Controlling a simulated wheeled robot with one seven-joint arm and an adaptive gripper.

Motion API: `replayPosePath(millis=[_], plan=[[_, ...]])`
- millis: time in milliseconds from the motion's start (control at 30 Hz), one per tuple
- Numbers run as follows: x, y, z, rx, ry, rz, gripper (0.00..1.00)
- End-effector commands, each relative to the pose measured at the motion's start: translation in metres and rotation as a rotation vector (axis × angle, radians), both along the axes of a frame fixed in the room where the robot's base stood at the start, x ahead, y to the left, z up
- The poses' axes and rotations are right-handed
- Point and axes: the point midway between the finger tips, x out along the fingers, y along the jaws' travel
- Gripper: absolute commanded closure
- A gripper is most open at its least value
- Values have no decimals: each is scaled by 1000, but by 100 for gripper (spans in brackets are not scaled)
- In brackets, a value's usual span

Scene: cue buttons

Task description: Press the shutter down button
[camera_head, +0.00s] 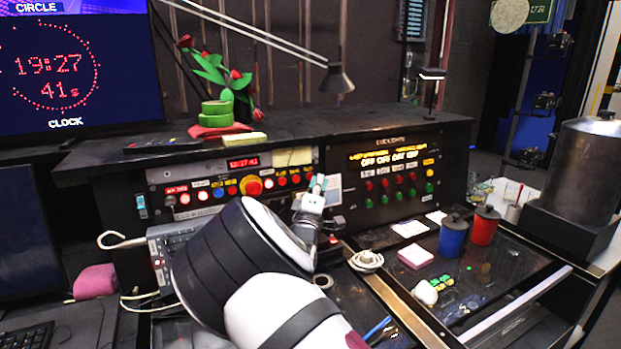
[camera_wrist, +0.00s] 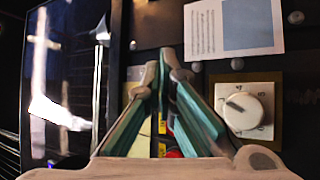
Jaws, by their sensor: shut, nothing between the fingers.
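My gripper (camera_head: 317,187) is in front of the gap between the two control panels in the head view, its fingers shut and empty. In the wrist view the gripper (camera_wrist: 167,62) fills the lower middle, with teal pads on its fingers. The left panel (camera_head: 160,178) carries a row of lit buttons and a large red button on yellow (camera_head: 251,185). The right panel (camera_head: 345,168) has red buttons above green buttons. No label that I can read marks the shutter down button. A bit of red (camera_wrist: 172,154) and a yellow patch show between the fingers in the wrist view.
A white rotary knob (camera_wrist: 244,110) and a printed paper (camera_wrist: 234,27) lie right of the fingers in the wrist view. A blue mug (camera_head: 453,236) and a red mug (camera_head: 484,226) stand on the desk. A lamp (camera_head: 336,80) hangs over the console.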

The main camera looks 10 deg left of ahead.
Motion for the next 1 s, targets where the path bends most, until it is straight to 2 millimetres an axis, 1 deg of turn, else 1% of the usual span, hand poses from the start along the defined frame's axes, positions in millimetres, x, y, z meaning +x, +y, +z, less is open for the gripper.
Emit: replayPosePath(millis=[233,500,1000], plan=[[1,0,0,0,0,0,100],[7,4,-2,0,1,0,100],[8,5,-1,0,0,0,100]])
